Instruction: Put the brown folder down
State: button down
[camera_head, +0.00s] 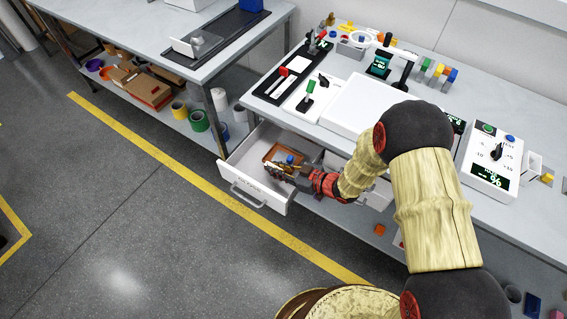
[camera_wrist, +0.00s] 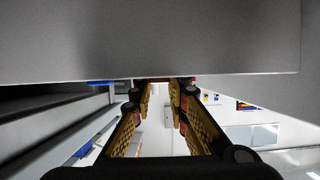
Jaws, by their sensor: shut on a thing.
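The brown folder (camera_head: 270,153) shows as a small brown, flat shape inside the open drawer, at the tips of my gripper (camera_head: 279,166). My gripper reaches into the drawer from the right and is shut on the folder. It hides part of the folder, so I cannot tell whether the folder touches the drawer floor. In the wrist view, the two padded fingers of my gripper (camera_wrist: 162,88) reach up to a thin brownish strip under a broad grey surface. Most of the held thing is hidden there.
The white drawer (camera_head: 252,190) is pulled out below the workbench (camera_head: 335,138). A small blue item (camera_head: 290,159) is beside my gripper. A white control box (camera_head: 493,162) and several tools stand on the bench. The left table (camera_head: 165,35) has a lower shelf with tape rolls and a box.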

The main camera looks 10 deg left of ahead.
aim_at(283, 161)
jog(key=shift+w+d+b, duration=0.3)
jog(key=shift+w+d, duration=0.1)
jog(key=shift+w, duration=0.5)
jog(key=shift+w+d+b, duration=0.25)
jog(key=shift+w+d, duration=0.1)
jog(key=shift+w, duration=0.5)
jog(key=shift+w+f+b, duration=0.1)
jog(key=shift+f+b, duration=0.3)
jog(key=shift+f, duration=0.2)
jog(key=shift+f, duration=0.35)
jog(key=shift+f+b, duration=0.25)
jog(key=shift+b, duration=0.05)
jog(key=c, duration=1.7)
grip_release()
jog(key=shift+c, duration=0.2)
